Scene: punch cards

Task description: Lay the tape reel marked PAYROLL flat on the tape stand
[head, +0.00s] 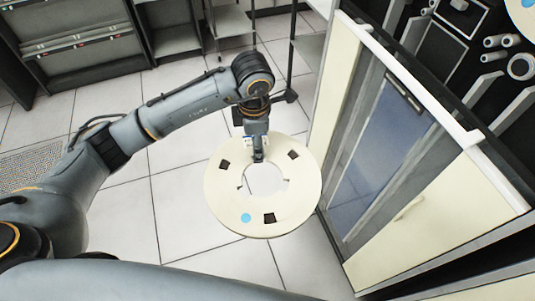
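A cream tape reel (225,200), a flat ring with a large open centre, hangs in the air in front of the cabinet. It has dark square patches and a blue dot; no PAYROLL marking can be read. My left gripper (258,156) reaches down over the reel's far side and is shut on the ring between its outer rim and its centre hole. My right gripper is not in view. I cannot identify the tape stand in this view.
A cream cabinet (430,225) with a bluish glass panel (380,150) stands close on the right. Its open top holds dark machine parts and pale cylinders (521,66). Dark shelving (85,45) stands at the back left. The tiled floor (180,215) between is clear.

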